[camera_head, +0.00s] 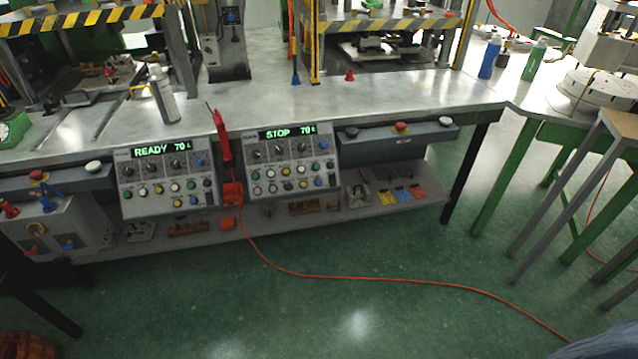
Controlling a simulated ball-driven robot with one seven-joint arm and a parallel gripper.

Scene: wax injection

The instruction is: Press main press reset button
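Two grey control panels hang on the front of the long metal workbench. The left panel (166,178) has a lit green display (161,149) reading READY 70. The right panel (288,162) has a lit display (287,132) reading STOP 70. Each carries a row of dark knobs and rows of small round buttons in white, yellow, blue, green and black. The button labels are too small to read, so I cannot tell which is the reset button. My gripper is not in view.
A red-orange tool (221,135) hangs between the panels, and its orange cable (385,278) crosses the green floor. A lower shelf (370,206) holds small trays. A spray bottle (162,95) stands on the bench. A green-legged table (494,176) stands right. The floor before the panels is otherwise open.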

